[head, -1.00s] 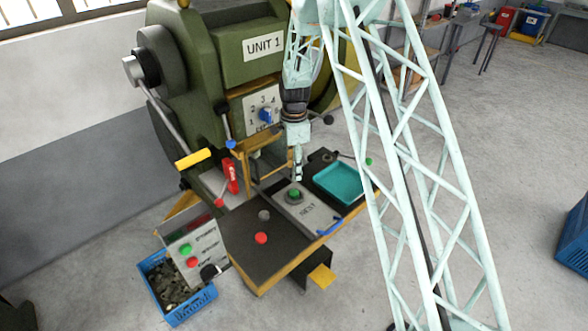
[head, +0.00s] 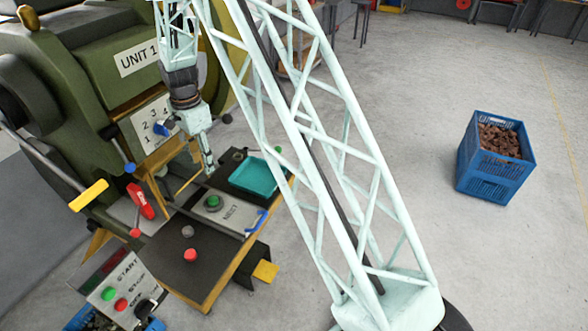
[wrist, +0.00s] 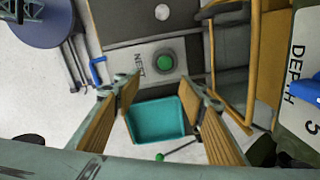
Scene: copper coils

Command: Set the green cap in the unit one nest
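The green cap (head: 213,201) sits on the light grey nest plate (head: 226,218) marked NEST, beside the green UNIT 1 machine (head: 110,90). In the wrist view the cap (wrist: 165,62) shows as a round green disc within a darker ring on the nest plate (wrist: 139,70). My gripper (head: 209,168) is above and apart from the cap, pointing down. In the wrist view my gripper (wrist: 168,98) has its two fingers spread wide, with nothing held between them. How deep the cap sits is hard to tell.
A teal tray (head: 254,188) lies right of the nest. A red cap (head: 190,255) and a grey one (head: 188,232) are on the dark bench top. A blue handle (head: 256,222) is at the nest's front. A blue crate of brown pieces (head: 482,180) stands on open floor.

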